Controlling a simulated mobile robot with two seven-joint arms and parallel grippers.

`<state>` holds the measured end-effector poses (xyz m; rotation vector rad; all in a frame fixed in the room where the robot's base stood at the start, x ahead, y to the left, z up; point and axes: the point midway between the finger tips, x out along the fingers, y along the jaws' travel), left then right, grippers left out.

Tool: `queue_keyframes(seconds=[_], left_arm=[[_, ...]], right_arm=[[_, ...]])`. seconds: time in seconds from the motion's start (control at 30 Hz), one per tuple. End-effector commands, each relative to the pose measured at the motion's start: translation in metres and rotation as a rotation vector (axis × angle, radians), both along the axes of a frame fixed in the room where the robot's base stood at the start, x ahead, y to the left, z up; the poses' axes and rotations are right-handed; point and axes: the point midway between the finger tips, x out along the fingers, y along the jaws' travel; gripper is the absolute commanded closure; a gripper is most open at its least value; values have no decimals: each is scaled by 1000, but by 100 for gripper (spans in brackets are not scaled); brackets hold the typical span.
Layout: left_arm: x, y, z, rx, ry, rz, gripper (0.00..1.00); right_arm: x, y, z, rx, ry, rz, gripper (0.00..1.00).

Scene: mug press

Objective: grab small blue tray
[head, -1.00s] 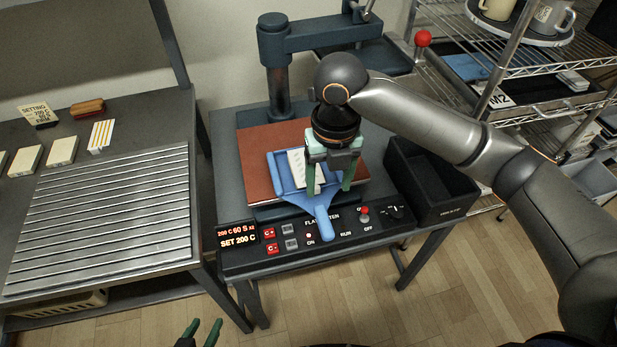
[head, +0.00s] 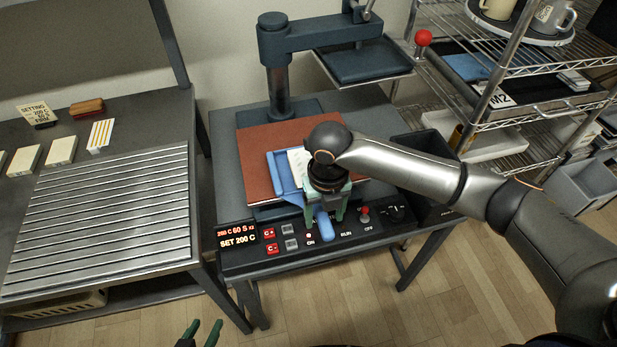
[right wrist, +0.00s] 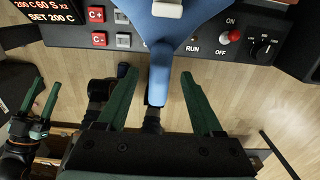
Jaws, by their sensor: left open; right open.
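The small blue tray (head: 283,178) lies on the red-brown pad of the press, its handle (head: 325,225) sticking out over the front control panel. A white item (head: 297,165) with markings lies in the tray. My right gripper (head: 325,214) is above the handle and hides part of the tray. In the right wrist view, the blue handle (right wrist: 160,75) reaches down between the open green fingers of my right gripper (right wrist: 162,95), with a gap on both sides. My left gripper (head: 201,335) is open and empty at the bottom edge, low in front of the press table.
The control panel (head: 260,256) with buttons and a red knob lies just below the handle. A black bin (head: 425,205) stands right of the press, partly behind my right arm. A slatted table (head: 100,220) is at left, and a wire shelf (head: 520,65) at right.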

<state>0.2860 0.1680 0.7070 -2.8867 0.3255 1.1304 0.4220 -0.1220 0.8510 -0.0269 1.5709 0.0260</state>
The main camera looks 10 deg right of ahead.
Motion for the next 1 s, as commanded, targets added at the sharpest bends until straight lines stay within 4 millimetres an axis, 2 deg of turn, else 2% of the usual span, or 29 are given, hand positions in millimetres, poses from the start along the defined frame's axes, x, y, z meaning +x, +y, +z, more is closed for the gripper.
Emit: queue_keyframes(seconds=[1.0], left_arm=[[0,0,5,0,-1,0,50]], right_arm=[[0,0,-9,0,0,1,32]])
